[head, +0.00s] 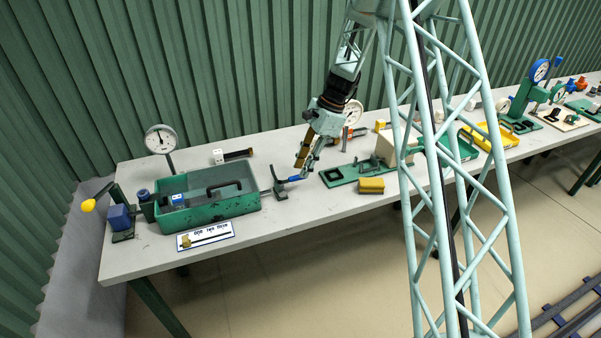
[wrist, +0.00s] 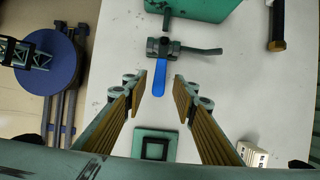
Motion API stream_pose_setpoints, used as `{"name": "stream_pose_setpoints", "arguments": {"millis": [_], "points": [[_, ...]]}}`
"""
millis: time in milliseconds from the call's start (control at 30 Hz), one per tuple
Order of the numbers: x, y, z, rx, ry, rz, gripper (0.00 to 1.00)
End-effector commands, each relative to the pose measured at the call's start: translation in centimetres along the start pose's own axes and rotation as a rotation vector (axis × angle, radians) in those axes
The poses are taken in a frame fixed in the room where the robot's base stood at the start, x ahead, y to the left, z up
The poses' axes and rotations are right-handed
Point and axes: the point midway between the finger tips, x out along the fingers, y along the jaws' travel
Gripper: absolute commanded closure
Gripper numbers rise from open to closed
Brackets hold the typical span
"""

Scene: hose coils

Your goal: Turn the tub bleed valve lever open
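The tub bleed valve (head: 279,187) is a dark fitting at the right end of the green tub (head: 215,211). Its blue lever (head: 296,178) points right, away from the tub. In the wrist view the valve body (wrist: 165,48) lies crosswise with a grey pipe to its right, and the blue lever (wrist: 158,86) extends toward me. My gripper (head: 303,165) is just above the lever. The wrist view shows my gripper (wrist: 160,83) open, with the lever appearing between the fingertips and a gap on each side. I cannot tell the exact height gap.
A pressure gauge (head: 160,139) stands behind the tub. A labelled plate (head: 205,235) lies at the table's front. To the right are a green fixture plate (head: 347,176) and a yellow block (head: 371,185). A white cube with a dark-handled tool (head: 238,154) lies behind.

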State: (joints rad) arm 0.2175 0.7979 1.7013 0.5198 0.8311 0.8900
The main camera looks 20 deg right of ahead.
Motion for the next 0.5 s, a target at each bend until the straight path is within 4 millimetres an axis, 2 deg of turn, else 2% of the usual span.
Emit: {"name": "stream_pose_setpoints", "arguments": {"millis": [200,500], "points": [[1.9,0.0,0.0,-0.001,0.000,0.001,0.74],[2.5,0.0,0.0,-0.001,0.000,0.001,0.74]]}}
